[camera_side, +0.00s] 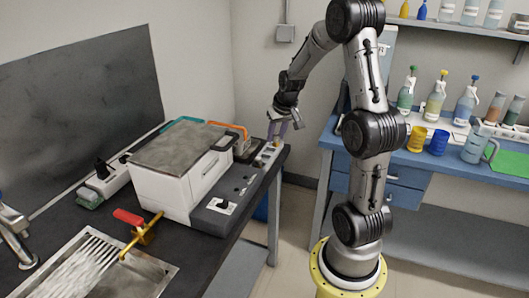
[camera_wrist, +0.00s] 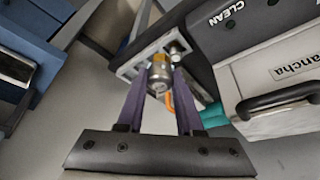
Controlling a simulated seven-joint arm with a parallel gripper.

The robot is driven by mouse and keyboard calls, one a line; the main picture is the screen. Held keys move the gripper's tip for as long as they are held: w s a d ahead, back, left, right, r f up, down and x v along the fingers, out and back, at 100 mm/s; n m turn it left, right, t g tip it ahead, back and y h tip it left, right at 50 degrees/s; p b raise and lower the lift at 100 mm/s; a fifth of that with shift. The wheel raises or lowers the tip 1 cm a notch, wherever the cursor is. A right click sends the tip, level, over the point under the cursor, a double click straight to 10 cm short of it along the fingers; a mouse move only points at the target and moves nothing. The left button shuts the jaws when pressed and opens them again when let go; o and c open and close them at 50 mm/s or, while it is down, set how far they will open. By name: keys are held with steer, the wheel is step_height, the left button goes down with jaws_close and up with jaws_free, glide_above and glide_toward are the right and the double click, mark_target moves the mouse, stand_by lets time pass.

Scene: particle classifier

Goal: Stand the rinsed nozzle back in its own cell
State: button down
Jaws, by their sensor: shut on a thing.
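In the wrist view the nozzle (camera_wrist: 159,75), a small metallic cylinder with an orange band, is between the tips of my gripper (camera_wrist: 163,78). The two dark purple fingers are shut on it. Around and just beyond it is a light metal holder (camera_wrist: 131,70) with openings. I cannot tell whether the nozzle is inside a cell or just above it. In the side view my gripper (camera_side: 284,128) points down over the far right end of the dark counter, above the holder strip (camera_side: 266,155). The nozzle is too small to make out there.
A white box machine (camera_side: 180,165) with a grey lid stands close left of my gripper. A panel marked CLEAN (camera_wrist: 236,14) is beside the holder. A blue bench (camera_side: 430,158) with bottles stands right.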

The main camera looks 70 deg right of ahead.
steer(key=w+d+f, duration=0.6)
steer(key=d+f, duration=0.1)
steer(key=shift+w+f, duration=0.15)
steer(key=shift+w, duration=0.1)
steer(key=shift+x, duration=0.75)
steer(key=shift+w+f, duration=0.1)
steer(key=shift+f, duration=1.2)
steer(key=shift+f, duration=0.15)
steer(key=shift+f, duration=0.35)
steer(key=shift+f, duration=0.1)
